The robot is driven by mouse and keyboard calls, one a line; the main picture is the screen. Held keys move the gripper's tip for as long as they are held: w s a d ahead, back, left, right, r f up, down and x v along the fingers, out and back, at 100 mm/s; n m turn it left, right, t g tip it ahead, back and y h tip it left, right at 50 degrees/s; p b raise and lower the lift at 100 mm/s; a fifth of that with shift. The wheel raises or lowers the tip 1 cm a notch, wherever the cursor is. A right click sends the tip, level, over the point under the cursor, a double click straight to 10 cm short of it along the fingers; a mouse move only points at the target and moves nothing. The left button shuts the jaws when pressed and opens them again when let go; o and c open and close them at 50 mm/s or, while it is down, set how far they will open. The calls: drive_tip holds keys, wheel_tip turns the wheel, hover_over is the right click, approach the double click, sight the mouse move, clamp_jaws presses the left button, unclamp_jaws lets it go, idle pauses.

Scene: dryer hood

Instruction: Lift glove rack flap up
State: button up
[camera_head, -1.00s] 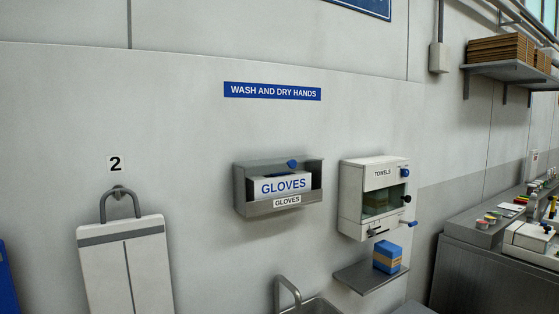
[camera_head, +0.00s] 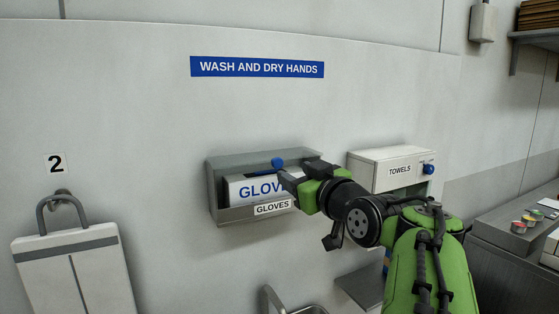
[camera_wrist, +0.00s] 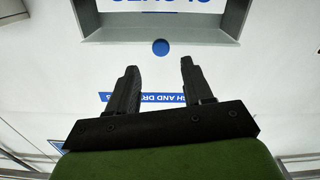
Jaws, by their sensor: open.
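The grey metal glove rack (camera_head: 222,212) hangs on the wall, with a white box marked GLOVES (camera_head: 247,189) inside. A blue knob (camera_head: 277,162) sits at the rack's upper edge, by its grey top flap (camera_head: 238,164); the flap's exact outline is hard to tell. My gripper (camera_head: 300,173) is at the rack's right part, covering part of the box lettering. In the wrist view, which is upside down, my gripper (camera_wrist: 158,70) is open and empty. The knob (camera_wrist: 160,47) shows beyond and between the two fingertips, apart from them. The rack (camera_wrist: 100,27) fills the top there.
A white towel dispenser (camera_head: 400,169) is on the wall to the right, partly behind my arm. A small shelf (camera_head: 360,287) and a tap (camera_head: 271,296) are below. A white board (camera_head: 75,270) hangs at left.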

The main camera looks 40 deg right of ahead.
sight(279, 164)
drive_tip(key=p+x, duration=0.1)
drive_tip(key=x, duration=0.6)
drive_tip(key=shift+a+r+p, duration=0.1)
drive_tip(key=shift+p, duration=0.2)
drive_tip(key=shift+w, duration=0.5)
drive_tip(key=shift+s, duration=0.15)
drive_tip(key=shift+c, duration=1.2)
clamp_jaws()
